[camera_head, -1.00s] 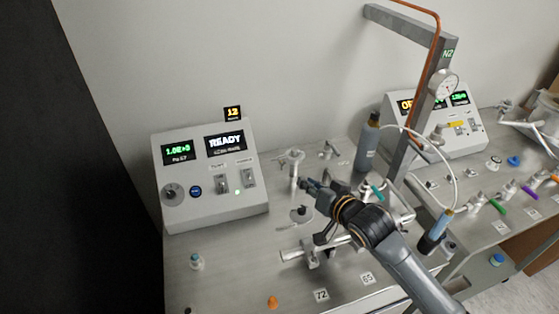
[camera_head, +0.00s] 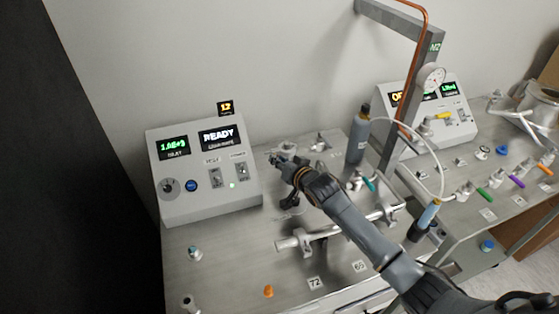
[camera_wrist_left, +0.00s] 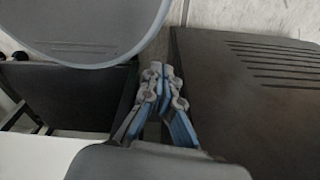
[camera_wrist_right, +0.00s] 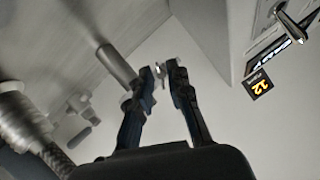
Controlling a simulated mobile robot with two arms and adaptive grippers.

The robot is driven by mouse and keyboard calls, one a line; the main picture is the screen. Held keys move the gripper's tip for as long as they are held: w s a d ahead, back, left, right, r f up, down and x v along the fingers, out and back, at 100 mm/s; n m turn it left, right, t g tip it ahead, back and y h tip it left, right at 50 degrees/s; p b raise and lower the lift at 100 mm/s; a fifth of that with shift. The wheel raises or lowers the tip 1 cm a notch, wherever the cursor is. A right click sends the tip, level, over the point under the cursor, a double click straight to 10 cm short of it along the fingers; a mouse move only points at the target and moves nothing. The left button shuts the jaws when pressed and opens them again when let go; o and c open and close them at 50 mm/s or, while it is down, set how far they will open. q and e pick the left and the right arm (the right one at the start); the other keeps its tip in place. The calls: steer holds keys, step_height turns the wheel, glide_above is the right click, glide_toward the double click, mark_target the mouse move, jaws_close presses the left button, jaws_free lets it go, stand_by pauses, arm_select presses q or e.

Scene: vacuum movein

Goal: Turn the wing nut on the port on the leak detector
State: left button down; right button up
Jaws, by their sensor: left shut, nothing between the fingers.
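The leak detector (camera_head: 205,175) is the grey box with a READY screen at the back left of the bench. My right gripper (camera_head: 275,158) is just right of it, at the metal port, which it partly hides. In the right wrist view, the port's pipe (camera_wrist_right: 118,64) rises beside the fingers. My right gripper (camera_wrist_right: 163,72) shows a gap between its fingers, with a small thin metal piece in it that may be the wing nut. I cannot tell whether they touch. My left gripper (camera_wrist_left: 162,75) is shut and empty, away from the bench.
A horizontal metal pipe with a clamp (camera_head: 305,240) lies under my right arm. A grey bottle (camera_head: 359,135) and a post with a gauge (camera_head: 432,77) stand to the right. An orange cap (camera_head: 268,291) and a small blue-topped fitting (camera_head: 195,253) are at the front left.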

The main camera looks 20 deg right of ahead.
jaws_close()
steer(key=shift+a+r+n+h+p, duration=0.1)
steer(key=shift+r+n+h+p, duration=0.15)
steer(key=shift+p, duration=0.25)
steer(key=shift+s+n+p, duration=0.1)
steer(key=shift+n+p, duration=0.25)
arm_select(q)
steer(key=shift+s+a+r, duration=0.1)
steer(key=shift+s+r, duration=0.2)
steer(key=shift+r, duration=0.2)
steer(key=shift+s+r, duration=0.25)
steer(key=shift+r, duration=0.25)
arm_select(e)
steer(key=shift+f+n+h, duration=0.25)
steer(key=shift+n+h, duration=0.45)
steer(key=shift+h, duration=0.05)
jaws_free()
steer(key=v, duration=0.7)
steer(key=shift+s, duration=0.15)
